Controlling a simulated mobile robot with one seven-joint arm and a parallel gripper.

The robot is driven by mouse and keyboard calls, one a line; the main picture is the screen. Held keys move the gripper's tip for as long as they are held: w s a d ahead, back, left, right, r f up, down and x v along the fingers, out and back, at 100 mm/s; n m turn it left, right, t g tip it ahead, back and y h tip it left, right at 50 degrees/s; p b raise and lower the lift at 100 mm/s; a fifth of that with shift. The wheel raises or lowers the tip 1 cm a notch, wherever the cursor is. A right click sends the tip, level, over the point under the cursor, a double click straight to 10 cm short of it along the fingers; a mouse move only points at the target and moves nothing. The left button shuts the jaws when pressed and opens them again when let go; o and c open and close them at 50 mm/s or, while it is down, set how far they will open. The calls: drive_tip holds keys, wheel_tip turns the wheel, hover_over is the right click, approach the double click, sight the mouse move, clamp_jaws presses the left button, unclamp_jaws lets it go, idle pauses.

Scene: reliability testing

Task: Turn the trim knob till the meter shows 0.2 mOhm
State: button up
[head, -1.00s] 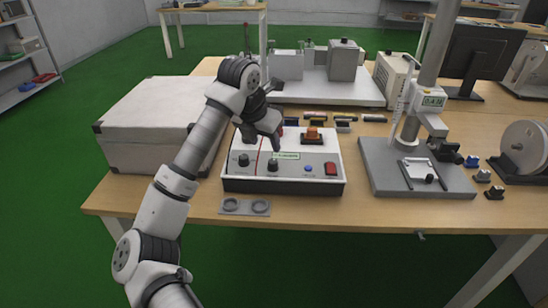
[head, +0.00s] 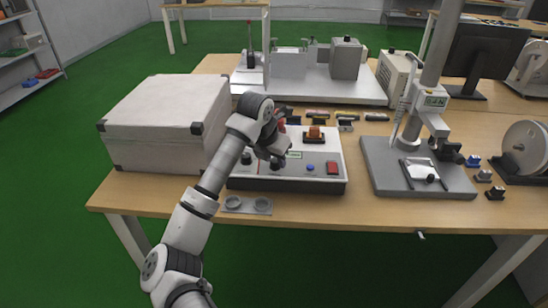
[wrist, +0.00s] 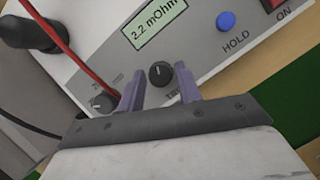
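The meter (head: 325,180) is a light grey box on the table with a sloped front panel. Its green display (wrist: 157,22) reads 2.2 mOhm in the wrist view. The trim knob (wrist: 160,74) is black with a white pointer line, under the display; its label is partly covered by a finger. My gripper (wrist: 158,84) is open, with its two purplish fingers on either side of the trim knob and a gap visible around it. In the head view my gripper (head: 275,150) is low over the panel's left part.
Another black knob (wrist: 101,103) sits just left of the fingers. A red cable (wrist: 68,50) runs past it. A blue HOLD button (wrist: 226,21) and a red ON switch (head: 332,168) are to the right. A large grey case (head: 165,125) stands left of the meter.

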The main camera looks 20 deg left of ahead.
drive_tip(key=c, duration=0.6)
drive_tip(key=shift+o, duration=0.2)
drive_tip(key=shift+f+n+b, duration=0.1)
drive_tip(key=shift+n+b, duration=0.35)
drive_tip(key=shift+n, duration=0.05)
drive_tip(key=shift+n+y+b, duration=0.4)
drive_tip(key=shift+n+b, duration=0.1)
drive_tip(key=shift+n, duration=0.1)
drive_tip(key=n+y+b, duration=0.1)
drive_tip(key=n+b, duration=0.1)
drive_tip(key=n, duration=0.1)
drive_tip(key=shift+d+b, duration=0.15)
drive_tip(key=shift+b, duration=0.15)
drive_tip(key=n+y+b, duration=0.1)
drive_tip(key=n, duration=0.1)
drive_tip(key=n+g+y+b, duration=0.1)
drive_tip(key=n+b, duration=0.1)
drive_tip(key=n, duration=0.1)
drive_tip(key=shift+w+d, duration=0.1)
drive_tip(key=shift+n, duration=0.4)
drive_tip(key=o, duration=1)
drive_tip(key=shift+c, duration=0.2)
